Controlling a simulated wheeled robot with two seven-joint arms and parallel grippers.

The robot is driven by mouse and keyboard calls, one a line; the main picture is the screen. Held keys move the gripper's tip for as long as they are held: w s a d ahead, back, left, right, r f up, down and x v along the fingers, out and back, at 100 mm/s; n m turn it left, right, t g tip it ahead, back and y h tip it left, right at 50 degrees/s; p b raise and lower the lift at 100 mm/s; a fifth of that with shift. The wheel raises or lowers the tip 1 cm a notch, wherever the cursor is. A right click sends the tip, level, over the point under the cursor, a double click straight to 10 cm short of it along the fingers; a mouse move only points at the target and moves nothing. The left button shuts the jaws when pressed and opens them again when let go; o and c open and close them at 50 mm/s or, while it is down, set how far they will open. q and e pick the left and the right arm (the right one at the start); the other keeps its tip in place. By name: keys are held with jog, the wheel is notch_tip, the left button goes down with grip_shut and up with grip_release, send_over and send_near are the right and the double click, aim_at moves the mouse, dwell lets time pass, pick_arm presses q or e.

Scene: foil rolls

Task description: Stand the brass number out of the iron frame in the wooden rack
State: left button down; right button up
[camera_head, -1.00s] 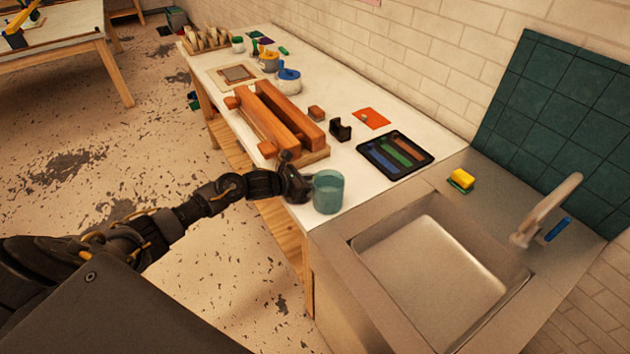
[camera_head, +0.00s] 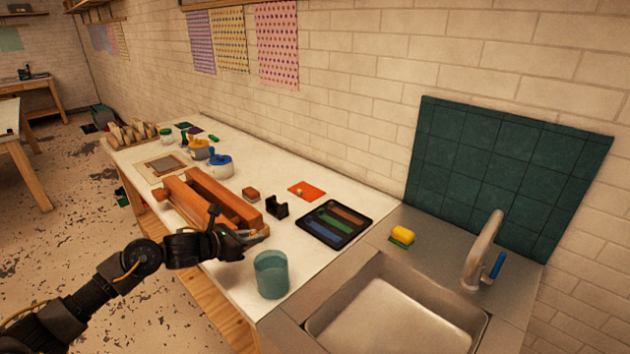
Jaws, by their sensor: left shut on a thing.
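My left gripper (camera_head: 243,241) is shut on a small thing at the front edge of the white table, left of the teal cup. The held thing is too small and too covered by the dark fingers to make out, so I cannot tell whether it is the brass number. I cannot pick out the iron frame for certain. A wooden rack (camera_head: 131,136) with several pale upright pieces stands at the table's far left end. My right gripper is not in view.
Two long orange-brown bars (camera_head: 222,195) lie on a board beside my left gripper. A teal cup (camera_head: 271,275) stands close to its right. A black holder (camera_head: 277,207), a dark tray (camera_head: 334,223) and blue-lidded pot (camera_head: 220,167) stand behind. The sink (camera_head: 395,318) is at right.

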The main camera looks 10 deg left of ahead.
pick_arm(q)
jog(key=shift+s+d, duration=0.2)
jog(key=shift+d, duration=0.1)
jog(key=s+d+r+m+g+h, duration=0.1)
jog(key=s+d, duration=0.3)
jog(key=s, duration=0.5)
jog(key=s+d+r+m+g+h, duration=0.1)
jog(key=s+d+m+g+h, duration=0.2)
jog(key=s, duration=0.6)
jog(key=shift+s+d+r+m+b, duration=0.3)
jog(key=shift+s+d+m, duration=0.1)
jog(key=shift+d, duration=0.55)
